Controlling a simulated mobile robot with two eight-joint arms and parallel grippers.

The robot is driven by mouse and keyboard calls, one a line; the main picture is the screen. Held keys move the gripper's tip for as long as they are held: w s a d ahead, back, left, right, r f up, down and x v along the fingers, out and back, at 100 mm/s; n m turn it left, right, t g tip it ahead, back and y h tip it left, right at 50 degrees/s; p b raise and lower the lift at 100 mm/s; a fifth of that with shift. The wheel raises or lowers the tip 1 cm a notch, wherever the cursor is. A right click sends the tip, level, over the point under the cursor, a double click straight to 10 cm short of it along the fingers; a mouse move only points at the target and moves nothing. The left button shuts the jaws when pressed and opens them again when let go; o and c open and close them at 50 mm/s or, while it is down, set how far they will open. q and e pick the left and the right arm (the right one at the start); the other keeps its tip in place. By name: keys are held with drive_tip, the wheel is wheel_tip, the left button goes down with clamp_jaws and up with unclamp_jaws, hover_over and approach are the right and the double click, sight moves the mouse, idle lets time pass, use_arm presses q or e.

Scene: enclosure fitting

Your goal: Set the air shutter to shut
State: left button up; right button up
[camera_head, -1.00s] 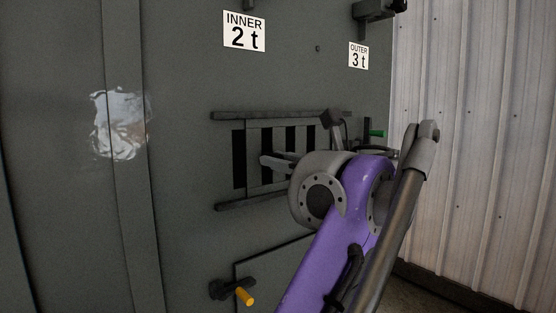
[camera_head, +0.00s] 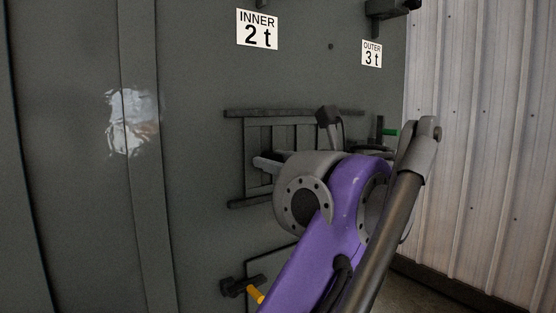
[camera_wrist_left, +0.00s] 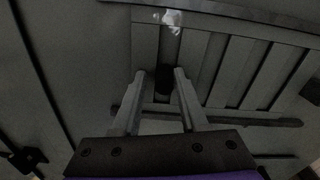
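The air shutter (camera_head: 283,135) is a grey slatted plate between two horizontal rails on the dark grey enclosure wall. In the left wrist view the two fingers (camera_wrist_left: 160,76) stand apart on either side of a dark knob (camera_wrist_left: 166,86). The knob is close to the right finger, with a small gap at the left one. My right gripper is out of view.
An orange-tipped handle (camera_head: 255,295) sits below left of my arm, and a green-tipped handle (camera_head: 388,132) to its right. Labels "INNER 2 t" (camera_head: 257,29) and "OUTER 3 t" (camera_head: 371,53) are above. A corrugated wall (camera_head: 475,150) stands at the right.

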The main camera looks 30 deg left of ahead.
use_arm(q)
drive_tip(key=shift+o, duration=0.5)
drive_tip(key=shift+s, duration=0.1)
drive_tip(key=shift+d, duration=0.25)
drive_tip(key=v, duration=1)
drive_tip(key=shift+s+d+f, duration=0.1)
drive_tip(key=shift+f, duration=0.05)
